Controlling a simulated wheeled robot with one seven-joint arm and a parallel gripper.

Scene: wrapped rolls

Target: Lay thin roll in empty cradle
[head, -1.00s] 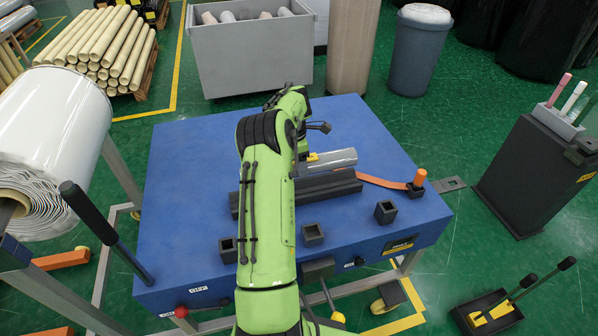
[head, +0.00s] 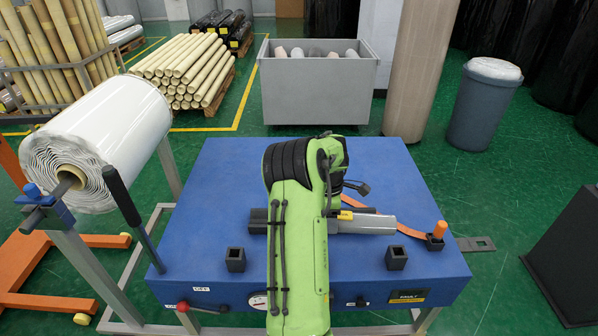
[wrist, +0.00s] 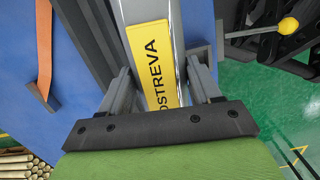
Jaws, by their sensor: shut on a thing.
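The roll appears held above the blue table, along the near side of a long dark cradle (head: 259,220). This cradle also shows left of the roll in the wrist view (wrist: 92,42), apart from it, with no roll visible in it. My arm hides the cradle's middle and the gripper in the head view.
Dark square sockets stand at the front of the blue table (head: 210,172), one left (head: 235,260) and one right (head: 396,258). An orange strap (head: 407,228) runs to an orange-topped post (head: 439,231). The table's back is clear.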

